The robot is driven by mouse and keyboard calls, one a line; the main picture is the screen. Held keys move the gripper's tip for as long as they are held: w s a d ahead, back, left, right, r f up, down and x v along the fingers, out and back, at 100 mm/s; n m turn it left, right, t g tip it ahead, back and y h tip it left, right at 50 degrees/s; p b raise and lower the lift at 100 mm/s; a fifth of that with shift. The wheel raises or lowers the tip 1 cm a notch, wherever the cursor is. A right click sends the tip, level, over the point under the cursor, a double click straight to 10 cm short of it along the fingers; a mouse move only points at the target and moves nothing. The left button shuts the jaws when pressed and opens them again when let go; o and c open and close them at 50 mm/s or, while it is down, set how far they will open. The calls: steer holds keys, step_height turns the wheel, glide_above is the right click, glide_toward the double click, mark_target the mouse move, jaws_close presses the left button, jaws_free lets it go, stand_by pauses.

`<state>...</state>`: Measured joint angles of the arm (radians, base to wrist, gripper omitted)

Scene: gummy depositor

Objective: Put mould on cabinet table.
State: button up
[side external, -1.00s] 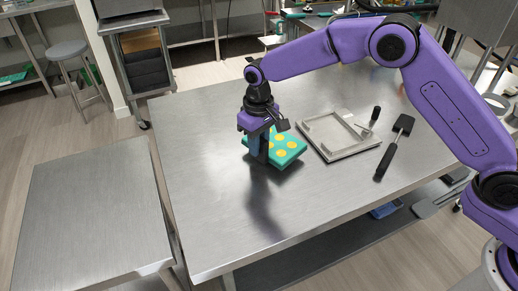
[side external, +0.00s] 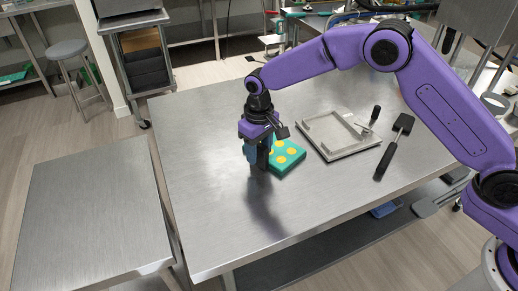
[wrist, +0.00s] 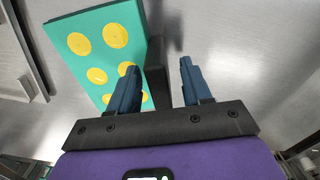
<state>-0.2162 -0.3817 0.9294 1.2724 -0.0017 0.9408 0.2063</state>
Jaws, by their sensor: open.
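The mould (side external: 290,159) is a flat teal block with several round yellow gummies on top. It lies on the large steel table, and its left part is hidden behind my gripper in the side view. My gripper (side external: 258,167) points down, low over the table at the mould's left side. In the wrist view my gripper (wrist: 158,80) is open, with two blue fingers apart. The mould (wrist: 98,50) lies to the left there, and the left finger overlaps its edge. A dark block-like shape shows between the fingers; I cannot tell what it is.
A lower steel table (side external: 90,215) stands at the left, bare, with a gap before the large table (side external: 215,215). A pale rectangular frame (side external: 338,136), a small dark-handled tool (side external: 375,115) and a black spatula (side external: 392,148) lie right of the mould. The table's front is clear.

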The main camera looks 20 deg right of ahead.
step_height(320, 180, up, 12)
steer(key=shift+f, duration=0.2)
steer(key=shift+r, duration=0.25)
steer(key=s+d+n, duration=0.2)
steer(key=s+d, duration=0.6)
steer(key=s, duration=0.4)
steer(key=s+d+n, duration=0.3)
steer(key=s+d, duration=0.5)
steer(key=s, duration=0.4)
steer(key=s+d+r+n, duration=0.1)
steer(key=s+d+n, duration=0.2)
steer(key=s+d, duration=0.5)
steer(key=s, duration=0.4)
steer(key=shift+s+d, duration=0.3)
steer(key=shift+d, duration=0.05)
steer(key=shift+r, duration=0.15)
